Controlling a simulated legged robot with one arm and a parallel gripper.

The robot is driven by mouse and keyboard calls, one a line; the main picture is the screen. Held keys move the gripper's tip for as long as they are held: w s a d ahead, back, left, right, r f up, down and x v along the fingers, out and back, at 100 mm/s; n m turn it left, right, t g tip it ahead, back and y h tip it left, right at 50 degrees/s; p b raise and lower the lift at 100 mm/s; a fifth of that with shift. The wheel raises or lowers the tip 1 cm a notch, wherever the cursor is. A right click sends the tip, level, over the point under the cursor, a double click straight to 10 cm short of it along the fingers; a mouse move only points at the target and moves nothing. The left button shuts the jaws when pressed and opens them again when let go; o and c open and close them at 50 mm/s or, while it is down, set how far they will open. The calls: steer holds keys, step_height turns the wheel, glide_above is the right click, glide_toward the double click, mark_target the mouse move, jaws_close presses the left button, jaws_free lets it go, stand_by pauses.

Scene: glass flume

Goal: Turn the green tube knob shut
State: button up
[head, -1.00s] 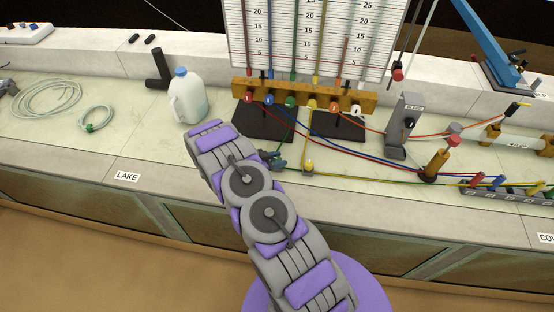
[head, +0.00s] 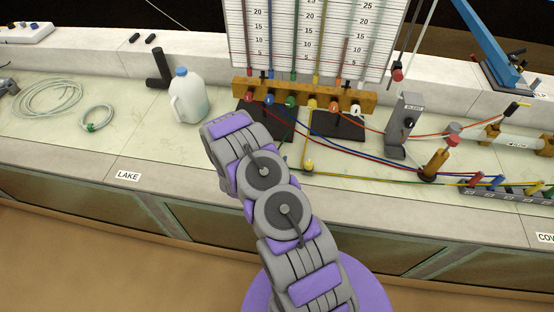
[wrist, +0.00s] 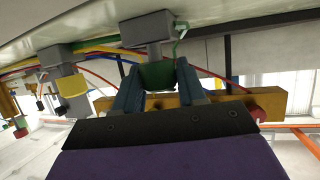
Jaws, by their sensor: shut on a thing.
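The green tube knob (wrist: 157,77) shows in the wrist view below a grey block (wrist: 147,30), with a thin green tube (wrist: 181,30) beside it. My gripper (wrist: 158,72) has its two blue-grey fingers on either side of the knob and is shut on it. In the head view my arm hides the gripper and this knob. A yellow knob (wrist: 72,87) on another grey block stands to the left in the wrist view. A yellow knob also shows in the head view (head: 309,164), just right of my arm.
A rail (head: 330,95) with coloured fittings and scale tubes stands behind. A jug (head: 188,97) stands on the bench left of my arm. Coloured tubes cross the bench to the right, past a grey stand (head: 404,125) and a brass fitting (head: 438,160). Coiled tubing (head: 48,98) lies far left.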

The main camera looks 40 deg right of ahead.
steer(key=shift+r+n+t+y, duration=0.1)
steer(key=shift+n+t+y, duration=0.4)
steer(key=shift+n+t, duration=0.45)
steer(key=shift+w+r+t, duration=0.1)
steer(key=shift+w+t, duration=0.05)
steer(key=shift+t, duration=0.1)
steer(key=o, duration=1)
steer(key=shift+c, duration=0.2)
steer(key=shift+d, duration=0.1)
steer(key=p+v, duration=0.7)
steer(key=v, duration=1)
steer(key=shift+r, duration=0.1)
